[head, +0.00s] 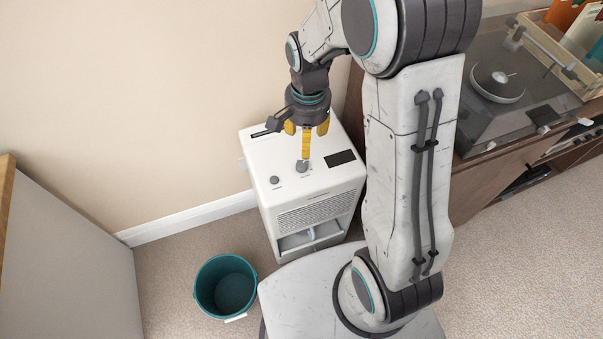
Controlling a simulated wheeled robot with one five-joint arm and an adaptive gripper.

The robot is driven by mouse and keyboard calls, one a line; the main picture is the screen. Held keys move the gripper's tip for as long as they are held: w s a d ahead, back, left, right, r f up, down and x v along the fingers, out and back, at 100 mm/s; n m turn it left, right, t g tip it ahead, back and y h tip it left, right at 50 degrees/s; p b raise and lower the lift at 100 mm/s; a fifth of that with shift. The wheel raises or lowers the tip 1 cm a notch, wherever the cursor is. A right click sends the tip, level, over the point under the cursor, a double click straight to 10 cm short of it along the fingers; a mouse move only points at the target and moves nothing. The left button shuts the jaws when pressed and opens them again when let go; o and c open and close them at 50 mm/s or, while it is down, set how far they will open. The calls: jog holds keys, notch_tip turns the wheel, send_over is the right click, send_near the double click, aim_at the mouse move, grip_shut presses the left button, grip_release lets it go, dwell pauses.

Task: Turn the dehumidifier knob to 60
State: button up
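The white dehumidifier (318,200) stands upright on the carpet against the wall. The markings around the knob are too small to read. My gripper (305,142) points down over the top panel with its yellow fingers spread apart. The front finger's tip is right by the knob in the picture and covers its back edge; I cannot tell whether it touches. I see nothing held.
A teal bucket (225,286) stands on the carpet in front and to the left. A wooden cabinet (490,180) with a turntable (498,82) on it is at the right. A grey panel (60,260) is at the left. A dark display (341,157) is right of the knob.

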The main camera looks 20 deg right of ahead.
jog(key=m+b, duration=0.2)
send_over(302, 165)
notch_tip(302, 165, down, 7)
jog(key=shift+w+r, duration=0.1)
jog(key=shift+f+b, duration=0.8)
jog(key=shift+f, duration=2.7)
jog(key=shift+o, duration=0.2)
grip_shut()
